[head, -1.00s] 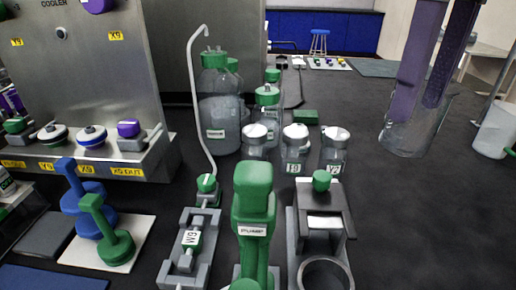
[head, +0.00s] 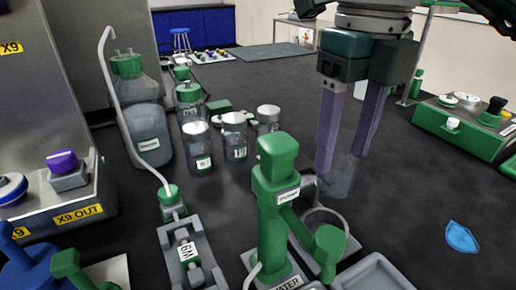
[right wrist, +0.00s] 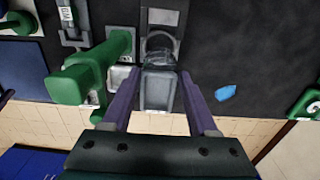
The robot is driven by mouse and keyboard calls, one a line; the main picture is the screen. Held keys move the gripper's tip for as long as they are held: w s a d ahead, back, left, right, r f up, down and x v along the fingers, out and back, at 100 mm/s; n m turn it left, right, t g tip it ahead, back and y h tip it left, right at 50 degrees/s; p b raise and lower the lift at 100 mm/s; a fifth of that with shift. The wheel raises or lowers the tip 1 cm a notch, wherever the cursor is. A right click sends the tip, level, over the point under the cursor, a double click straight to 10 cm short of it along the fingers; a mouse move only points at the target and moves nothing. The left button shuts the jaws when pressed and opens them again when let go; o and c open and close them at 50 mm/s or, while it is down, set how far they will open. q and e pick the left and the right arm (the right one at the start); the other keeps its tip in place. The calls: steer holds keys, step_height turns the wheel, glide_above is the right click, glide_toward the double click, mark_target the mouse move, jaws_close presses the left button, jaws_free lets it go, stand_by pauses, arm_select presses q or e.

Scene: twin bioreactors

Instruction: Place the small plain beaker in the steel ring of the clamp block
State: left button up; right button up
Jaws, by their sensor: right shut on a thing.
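The small plain beaker (head: 343,177) is clear glass and upright between the long purple fingers of my right gripper (head: 345,160), which is shut on it. In the right wrist view the beaker (right wrist: 158,88) shows between both fingers. The steel ring (head: 346,226) of the clamp block is just below and in front of the beaker in the head view, partly hidden by the green pump. The clamp block (right wrist: 163,17) also shows in the right wrist view, its ring close beyond the beaker. I cannot tell the exact height gap. My left gripper is not in view.
The green pump (head: 272,200) stands close left of the ring. White-capped jars (head: 234,138) and a large green-capped bottle (head: 143,115) stand behind to the left. A grey tray (head: 375,275) is in front. A blue scrap (head: 461,237) lies on otherwise clear bench to the right.

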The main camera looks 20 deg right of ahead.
step_height(320, 180, down, 11)
steer(key=shift+r+b, duration=0.15)
steer(key=shift+b, duration=0.15)
steer(key=o, duration=1.3)
steer(key=shift+o, duration=0.2)
step_height(320, 180, up, 12)
steer(key=shift+r+p, duration=0.1)
steer(key=shift+p, duration=0.2)
